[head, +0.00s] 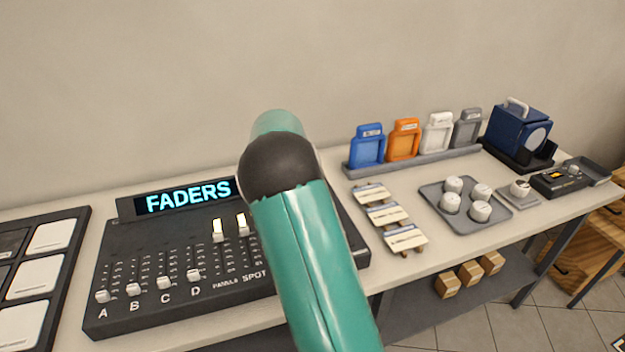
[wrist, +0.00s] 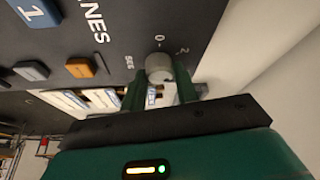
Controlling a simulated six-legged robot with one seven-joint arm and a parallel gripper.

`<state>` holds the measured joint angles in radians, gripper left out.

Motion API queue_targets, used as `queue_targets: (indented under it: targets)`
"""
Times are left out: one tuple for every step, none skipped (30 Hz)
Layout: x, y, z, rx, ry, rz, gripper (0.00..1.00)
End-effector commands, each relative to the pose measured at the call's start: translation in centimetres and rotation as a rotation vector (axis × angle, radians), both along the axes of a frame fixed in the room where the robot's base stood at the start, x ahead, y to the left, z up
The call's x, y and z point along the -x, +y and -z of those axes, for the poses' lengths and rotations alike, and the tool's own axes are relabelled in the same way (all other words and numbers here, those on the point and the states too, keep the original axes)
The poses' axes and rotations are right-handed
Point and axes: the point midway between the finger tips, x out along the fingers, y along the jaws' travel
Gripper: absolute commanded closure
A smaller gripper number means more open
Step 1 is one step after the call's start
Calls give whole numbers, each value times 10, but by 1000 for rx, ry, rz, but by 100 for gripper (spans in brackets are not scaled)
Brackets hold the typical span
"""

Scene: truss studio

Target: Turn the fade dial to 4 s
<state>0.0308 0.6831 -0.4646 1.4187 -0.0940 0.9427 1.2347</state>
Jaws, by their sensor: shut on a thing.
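The fade dial (wrist: 158,62) is a small pale grey knob on the dark panel, seen in the wrist view. Marks "0" and "2" and the letters "SEC" show beside it. My gripper (wrist: 160,76) has its two green fingers on either side of the knob and is shut on it. The dial's pointer and the "4" mark cannot be made out. In the head view my green arm covers the right part of the fader console (head: 120,256), hiding the dial and gripper. The console's display (head: 188,196) reads "FADERS".
Sliders A to D line the console's front. Right of it are labelled strips (head: 389,215), a tray (head: 430,192) of white knobs, coloured frames (head: 403,140) and a blue lamp-like box (head: 515,128).

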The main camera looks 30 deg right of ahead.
Motion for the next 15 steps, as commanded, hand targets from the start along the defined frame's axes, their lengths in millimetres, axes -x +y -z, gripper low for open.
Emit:
queue_targets:
  targets:
    - [0, 0, 0, 0, -1, 0, 93]
    - [0, 0, 0, 0, -1, 0, 93]
    - [0, 0, 0, 0, -1, -1, 93]
    - [0, 0, 0, 0, -1, -1, 93]
    - [0, 0, 0, 0, -1, -1, 93]
    - [0, 0, 0, 0, -1, -1, 68]
    - [0, 0, 0, 0, -1, -1, 62]
    - [0, 0, 0, 0, -1, -1, 56]
    - [0, 0, 0, 0, -1, -1, 48]
    - [0, 0, 0, 0, -1, -1, 48]
    - [0, 0, 0, 0, -1, -1, 48]
    - [0, 0, 0, 0, -1, -1, 48]
    - [0, 0, 0, 0, -1, -1, 48]
    - [0, 0, 0, 0, -1, -1, 48]
    - [0, 0, 0, 0, -1, -1, 48]
